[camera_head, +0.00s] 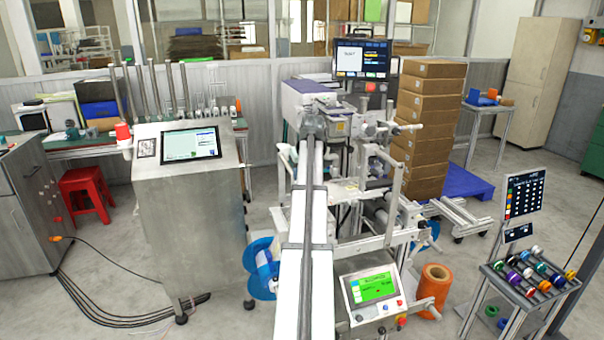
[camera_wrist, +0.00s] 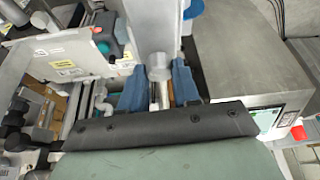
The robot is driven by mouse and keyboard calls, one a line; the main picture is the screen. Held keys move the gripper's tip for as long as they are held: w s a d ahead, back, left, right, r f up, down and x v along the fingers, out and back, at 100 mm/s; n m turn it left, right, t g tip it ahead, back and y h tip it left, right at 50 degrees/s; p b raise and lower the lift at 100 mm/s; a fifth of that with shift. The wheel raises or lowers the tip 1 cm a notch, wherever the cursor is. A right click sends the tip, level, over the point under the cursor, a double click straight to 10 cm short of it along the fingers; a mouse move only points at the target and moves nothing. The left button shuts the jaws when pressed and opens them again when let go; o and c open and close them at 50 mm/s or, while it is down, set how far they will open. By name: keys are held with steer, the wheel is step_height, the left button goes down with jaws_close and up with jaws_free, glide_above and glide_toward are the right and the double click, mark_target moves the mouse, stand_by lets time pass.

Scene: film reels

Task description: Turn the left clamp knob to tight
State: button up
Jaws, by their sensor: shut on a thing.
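My gripper (camera_wrist: 158,76) shows in the wrist view as two blue fingers at the foot of a pale grey upright bar (camera_wrist: 152,25). The fingers are closed around a small grey round piece (camera_wrist: 158,68), which seems to be the left clamp knob; the fingers cover most of it, and its turn position cannot be read. In the head view my arm reaches up to the middle of the reel machine (camera_head: 370,190) and hides the gripper and the knob.
A steel cabinet with a screen (camera_head: 190,200) stands left of my arm. A control panel with a green display (camera_head: 374,295) stands close to its right. A blue reel (camera_head: 262,270) and an orange roll (camera_head: 432,290) are low beside the machine. Stacked boxes (camera_head: 428,120) stand behind.

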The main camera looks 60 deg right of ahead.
stand_by(0.4)
steer(key=o, duration=1.1)
steer(key=shift+c, duration=0.2)
steer(key=v, duration=1.3)
steer(key=shift+a+r, duration=0.25)
steer(key=shift+r, duration=0.15)
